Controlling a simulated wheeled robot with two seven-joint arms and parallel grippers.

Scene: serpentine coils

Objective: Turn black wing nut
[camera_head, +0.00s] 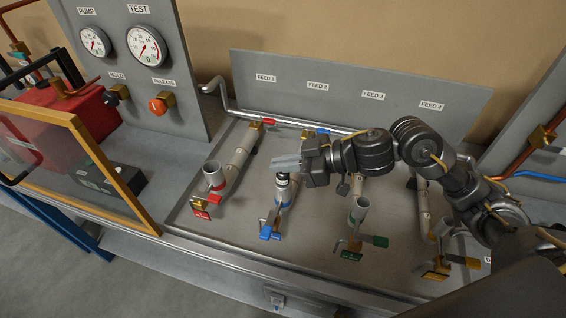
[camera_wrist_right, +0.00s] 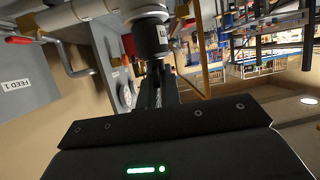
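A black fitting (camera_head: 283,180) sits on top of the upright pipe at the blue-tagged feed, second from the left. In the right wrist view it is a dark collar (camera_wrist_right: 152,38) with a small white mark, on the end of a pale pipe. The wings of the nut cannot be made out. My right gripper (camera_head: 287,162) lies level at the top of this fitting, with its fingers pointing left. In the wrist view its dark fingers (camera_wrist_right: 156,80) are close together against the fitting's end. Whether they grip the nut is hidden. My left gripper is not in view.
A grey panel with feed labels (camera_head: 345,90) stands behind. A yellow-framed clear panel (camera_head: 110,185) is at the left.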

